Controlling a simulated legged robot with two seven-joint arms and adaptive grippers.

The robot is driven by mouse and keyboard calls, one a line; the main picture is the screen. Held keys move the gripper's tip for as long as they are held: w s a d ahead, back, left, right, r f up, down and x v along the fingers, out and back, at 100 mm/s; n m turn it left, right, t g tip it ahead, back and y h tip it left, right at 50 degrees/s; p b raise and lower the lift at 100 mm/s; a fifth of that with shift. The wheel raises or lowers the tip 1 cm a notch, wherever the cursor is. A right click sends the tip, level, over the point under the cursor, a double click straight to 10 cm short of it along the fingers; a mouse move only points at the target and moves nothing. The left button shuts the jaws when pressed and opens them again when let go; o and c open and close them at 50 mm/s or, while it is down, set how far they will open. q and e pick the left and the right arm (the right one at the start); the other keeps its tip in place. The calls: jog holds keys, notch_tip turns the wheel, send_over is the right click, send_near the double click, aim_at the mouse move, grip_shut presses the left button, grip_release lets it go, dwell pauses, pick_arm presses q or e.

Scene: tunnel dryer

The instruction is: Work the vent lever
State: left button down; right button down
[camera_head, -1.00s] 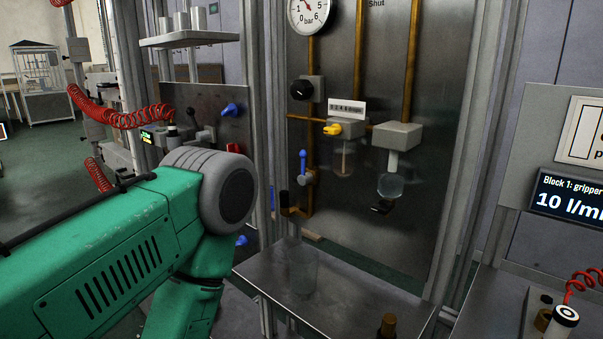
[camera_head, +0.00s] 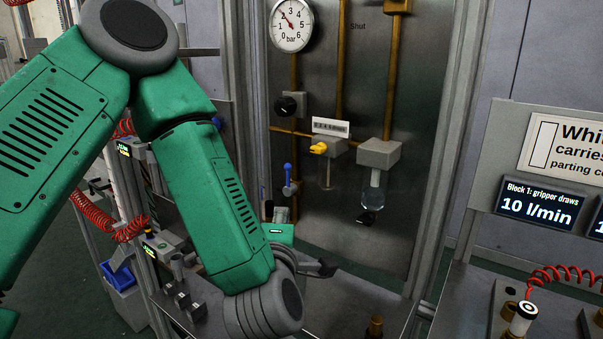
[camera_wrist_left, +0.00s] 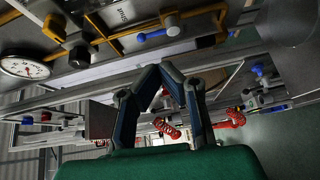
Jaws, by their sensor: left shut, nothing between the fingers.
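On the metal panel, a blue lever (camera_head: 288,178) stands upright on a valve at the left pipe. No label shows which one is the vent lever. My left gripper (camera_head: 325,268) is low in front of the panel, below these and apart from them, partly hidden by my arm. In the left wrist view my left gripper (camera_wrist_left: 160,72) has its fingertips together with nothing between them.
A pressure gauge (camera_head: 291,25) is at the panel's top left. A clear bowl (camera_head: 373,195) hangs under a grey block. A metal shelf (camera_head: 345,302) juts out below the panel. A brown-topped fitting (camera_head: 375,326) stands at its front. A display (camera_head: 540,203) is at right.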

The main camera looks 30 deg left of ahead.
aim_at(288, 176)
pick_arm(q)
jog(key=shift+w+d+r+n+y, duration=0.1)
jog(key=shift+d+r+n+y, duration=0.1)
jog(key=shift+r, duration=0.15)
jog(key=shift+d+r+n+y, duration=0.1)
jog(key=shift+r+n, duration=0.1)
jog(key=shift+r, duration=0.15)
pick_arm(e)
jog(key=shift+d+f, duration=0.1)
jog(key=shift+d, duration=0.25)
pick_arm(q)
jog(key=shift+a, duration=0.1)
